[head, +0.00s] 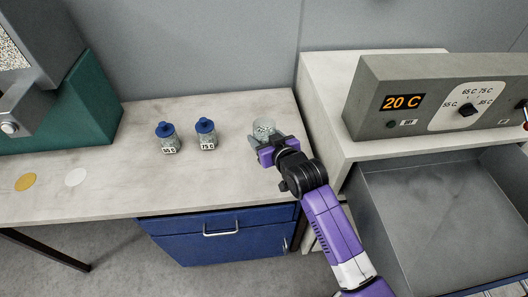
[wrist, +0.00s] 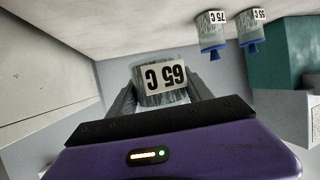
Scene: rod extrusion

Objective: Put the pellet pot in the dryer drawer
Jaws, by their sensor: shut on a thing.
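A clear pot (head: 264,127) of pale pellets, with no lid showing, is at the right end of the light worktop. In the wrist view the pot (wrist: 158,94) bears a "65 C" label, upside down. My gripper (head: 265,139) is shut on it, one finger on each side. I cannot tell whether its base touches the worktop. The dryer (head: 365,97) at the right reads "20 C" and has a dial marked with temperatures. Its grey drawer (head: 425,205) is pulled open below, and the visible part of its floor is empty.
Two blue-lidded pots stand left of my gripper: one (head: 167,138) with a label that looks like "55 C", one (head: 206,134) marked "75 C". A yellow disc (head: 26,182) and a white disc (head: 76,177) lie farther left, near a green machine (head: 85,110). A blue cabinet (head: 225,243) is below.

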